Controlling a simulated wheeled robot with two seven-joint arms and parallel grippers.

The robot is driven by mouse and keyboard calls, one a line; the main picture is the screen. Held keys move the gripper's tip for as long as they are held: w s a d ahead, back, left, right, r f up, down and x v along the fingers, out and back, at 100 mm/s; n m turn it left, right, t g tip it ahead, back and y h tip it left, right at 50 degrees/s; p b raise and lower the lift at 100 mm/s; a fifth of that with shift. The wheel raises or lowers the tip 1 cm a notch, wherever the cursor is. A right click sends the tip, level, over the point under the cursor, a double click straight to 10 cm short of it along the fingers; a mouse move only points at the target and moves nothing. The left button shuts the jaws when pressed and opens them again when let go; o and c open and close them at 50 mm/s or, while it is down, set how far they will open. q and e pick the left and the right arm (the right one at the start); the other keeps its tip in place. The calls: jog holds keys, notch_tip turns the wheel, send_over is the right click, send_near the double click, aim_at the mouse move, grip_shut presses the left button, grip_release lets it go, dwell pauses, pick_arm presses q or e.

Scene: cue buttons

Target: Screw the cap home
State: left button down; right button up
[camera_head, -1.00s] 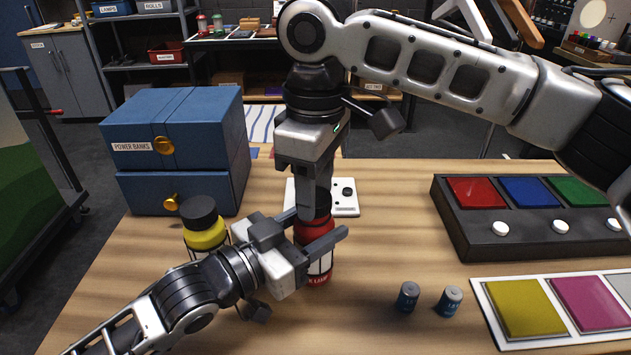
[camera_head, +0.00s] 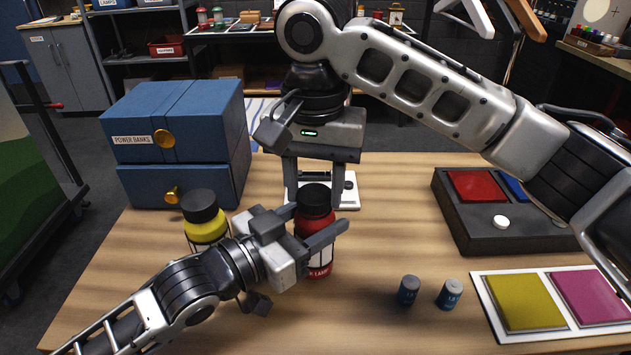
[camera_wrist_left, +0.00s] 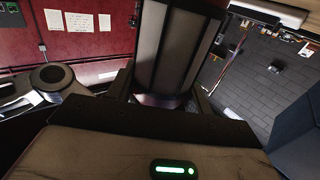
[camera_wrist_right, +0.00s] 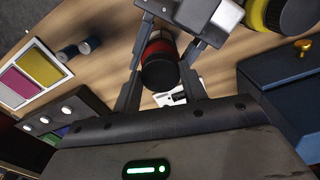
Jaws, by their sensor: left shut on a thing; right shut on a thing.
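A red bottle (camera_head: 316,262) with a pale label stands upright on the table in the head view. Its black cap (camera_head: 315,194) sits on top. It also shows from above in the right wrist view (camera_wrist_right: 160,70). My left gripper (camera_head: 308,228) is shut on the bottle's body from the left, a finger on each side. My right gripper (camera_head: 314,200) points down from above and is shut on the cap, with its fingers on opposite sides. In the left wrist view a large dark cylinder (camera_wrist_left: 178,50) stands between the fingers. The cap's thread is hidden.
A yellow bottle (camera_head: 204,224) with a black cap stands left of my left gripper. Blue drawers (camera_head: 180,145) stand behind it. Two small batteries (camera_head: 409,290) are at right, near a pad tray (camera_head: 478,292) and a button box (camera_head: 450,225). A white plate (camera_head: 350,192) lies behind the bottle.

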jog(key=m, duration=0.5)
jog(key=shift+m, duration=0.3)
jog(key=m, duration=0.2)
jog(key=shift+m, duration=0.3)
jog(key=m, duration=0.4)
jog(key=shift+w+m, duration=0.1)
jog(key=shift+m, duration=0.2)
jog(key=m, duration=0.4)
jog(key=o, duration=0.9)
jog(key=shift+o, duration=0.2)
